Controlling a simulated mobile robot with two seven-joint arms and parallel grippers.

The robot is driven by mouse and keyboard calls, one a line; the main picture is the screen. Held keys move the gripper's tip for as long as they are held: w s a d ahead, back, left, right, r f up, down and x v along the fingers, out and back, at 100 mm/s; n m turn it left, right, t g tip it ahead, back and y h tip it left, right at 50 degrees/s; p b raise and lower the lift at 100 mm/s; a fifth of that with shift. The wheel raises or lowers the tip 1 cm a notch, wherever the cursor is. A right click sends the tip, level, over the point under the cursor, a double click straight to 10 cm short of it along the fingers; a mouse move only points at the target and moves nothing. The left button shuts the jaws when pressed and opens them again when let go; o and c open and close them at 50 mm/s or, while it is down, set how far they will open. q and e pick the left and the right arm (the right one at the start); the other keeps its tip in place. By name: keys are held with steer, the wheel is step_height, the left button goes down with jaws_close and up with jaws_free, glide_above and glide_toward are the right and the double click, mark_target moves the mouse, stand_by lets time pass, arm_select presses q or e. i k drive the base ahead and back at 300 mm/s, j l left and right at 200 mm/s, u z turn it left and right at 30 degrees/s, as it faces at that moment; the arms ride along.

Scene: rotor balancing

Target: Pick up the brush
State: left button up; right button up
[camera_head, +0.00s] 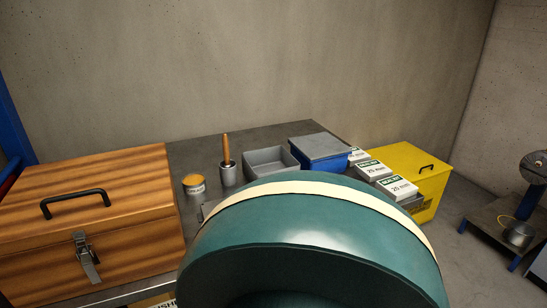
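The brush (226,146) shows as an upright, orange-brown wooden handle. It stands in a small grey cylindrical holder (228,176) on the dark worktop, left of the picture's middle. Its lower end is hidden inside the holder. Neither of my grippers is in view, so I cannot see how they stand relative to the brush.
A large green rounded body (320,232) with a cream band blocks the near middle. A wooden chest (130,238) stands left; an orange-topped can (194,184), grey tray (285,158) and blue box (322,152) flank the holder. White boxes and a yellow case (415,158) are right.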

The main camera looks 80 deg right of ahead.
mark_target(224, 139)
steer(key=z, duration=1.85)
